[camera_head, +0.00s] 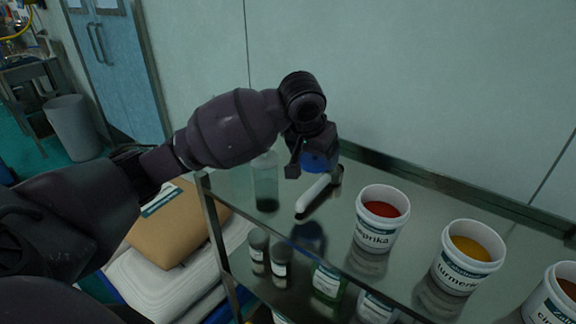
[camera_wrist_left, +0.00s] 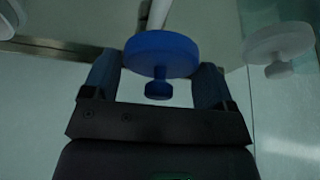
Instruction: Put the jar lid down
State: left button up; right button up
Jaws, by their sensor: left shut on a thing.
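My left gripper (camera_head: 308,158) is above the back left part of the steel shelf (camera_head: 225,190). It is shut on the blue jar lid (camera_head: 320,161), a round disc with a small knob. In the left wrist view the lid (camera_wrist_left: 162,50) sits between the two fingers of the gripper (camera_wrist_left: 157,82), knob toward the palm. A dark blue reflection below suggests the lid is held above the shelf. A clear open jar (camera_head: 265,184) with dark contents at its bottom stands just left of the lid. My right gripper is not in view.
A white rod-like tool (camera_head: 313,196) lies by the lid. White tubs of paprika (camera_head: 380,222), turmeric (camera_head: 464,262) and another spice (camera_head: 553,297) stand along the right. Small jars (camera_head: 259,250) are on the lower level. A raised edge (camera_head: 400,170) runs along the back.

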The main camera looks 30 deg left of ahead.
pick_arm(q)
jog(key=w+a+r+m+g+h+b, duration=0.1)
jog(key=w+a+r+m+h+b, duration=0.2)
jog(key=w+a+m, duration=0.45)
jog(key=w+a+r+m+g+h+b, duration=0.1)
jog(key=w+a+r+m+b, duration=0.4)
jog(key=a, duration=0.6)
jog(key=f, duration=0.8)
jog(key=s+f+b, duration=0.1)
jog(key=f, duration=0.3)
jog(key=shift+d+f, duration=0.1)
jog(key=shift+f, duration=0.7)
notch_tip(320, 180, down, 5)
jog(key=shift+f+b, duration=0.15)
jog(key=shift+b, duration=0.45)
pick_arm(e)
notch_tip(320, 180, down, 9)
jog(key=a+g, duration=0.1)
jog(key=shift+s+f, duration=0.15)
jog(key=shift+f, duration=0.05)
